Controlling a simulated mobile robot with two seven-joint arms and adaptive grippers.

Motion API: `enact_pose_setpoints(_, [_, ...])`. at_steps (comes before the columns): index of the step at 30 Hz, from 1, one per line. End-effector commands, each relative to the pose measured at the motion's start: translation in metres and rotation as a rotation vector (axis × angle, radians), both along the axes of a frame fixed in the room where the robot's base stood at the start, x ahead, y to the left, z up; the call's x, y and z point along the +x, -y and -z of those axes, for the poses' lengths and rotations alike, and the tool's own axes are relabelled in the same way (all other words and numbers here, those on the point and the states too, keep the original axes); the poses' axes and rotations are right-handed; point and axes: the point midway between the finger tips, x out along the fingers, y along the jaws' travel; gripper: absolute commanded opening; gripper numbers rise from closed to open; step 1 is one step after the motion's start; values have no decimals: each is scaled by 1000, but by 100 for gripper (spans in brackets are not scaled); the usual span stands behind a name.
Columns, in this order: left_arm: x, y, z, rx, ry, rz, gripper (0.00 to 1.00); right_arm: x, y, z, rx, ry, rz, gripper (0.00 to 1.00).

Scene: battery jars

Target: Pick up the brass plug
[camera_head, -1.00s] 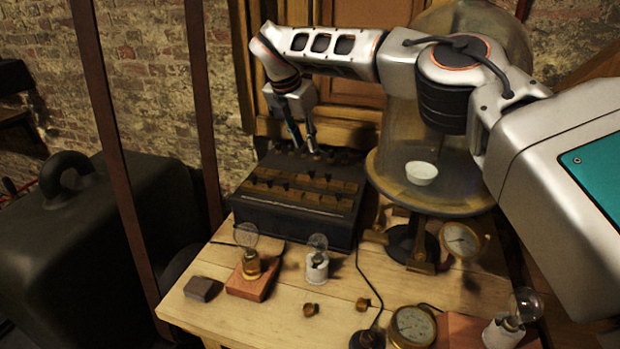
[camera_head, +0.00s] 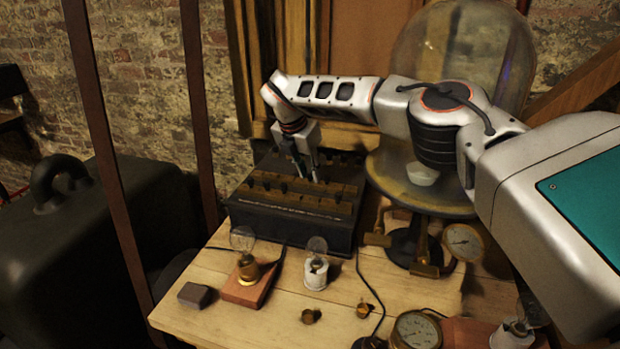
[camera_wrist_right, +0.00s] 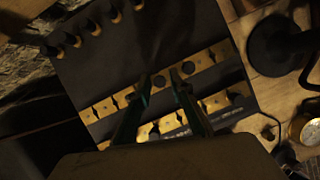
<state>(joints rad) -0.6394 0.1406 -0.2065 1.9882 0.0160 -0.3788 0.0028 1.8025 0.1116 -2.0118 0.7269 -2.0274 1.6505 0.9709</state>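A dark box (camera_head: 290,222) at the back of the table bears rows of brass blocks with dark-topped plugs between them. My right gripper (camera_head: 308,176) is over the box top, fingers pointing down. In the right wrist view the fingers (camera_wrist_right: 160,80) are apart, with one dark-topped plug (camera_wrist_right: 159,82) seen between the tips and another dark plug (camera_wrist_right: 188,68) just right of them. I cannot tell whether the fingers touch a plug. Two small loose brass pieces lie on the table front, one left (camera_head: 311,316) and one right (camera_head: 364,310). My left gripper is not in view.
Bulbs on a wooden block (camera_head: 247,290) and a white holder (camera_head: 316,273) stand before the box. A glass bell jar on a stand (camera_head: 430,200), with a white cup (camera_head: 422,174), is at right. Gauges (camera_head: 415,330) and a dark block (camera_head: 195,295) sit near the front.

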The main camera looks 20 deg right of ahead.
Motion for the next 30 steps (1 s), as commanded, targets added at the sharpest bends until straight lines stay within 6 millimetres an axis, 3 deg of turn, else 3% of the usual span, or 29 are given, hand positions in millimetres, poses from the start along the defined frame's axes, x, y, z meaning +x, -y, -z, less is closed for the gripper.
enact_pose_setpoints(5, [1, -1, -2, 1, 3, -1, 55, 0, 0, -2, 0, 2, -1, 22])
enact_pose_setpoints(7, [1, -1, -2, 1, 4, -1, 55, 0, 0, -2, 0, 2, -1, 3])
enact_pose_setpoints(8, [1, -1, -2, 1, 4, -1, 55, 0, 0, -2, 0, 2, -1, 0])
enact_pose_setpoints(20, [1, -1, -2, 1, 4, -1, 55, 1, 0, -6, 0, 3, -1, 0])
enact_pose_setpoints(30, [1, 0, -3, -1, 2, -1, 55, 1, 0, -66, -1, 5, 1, 0])
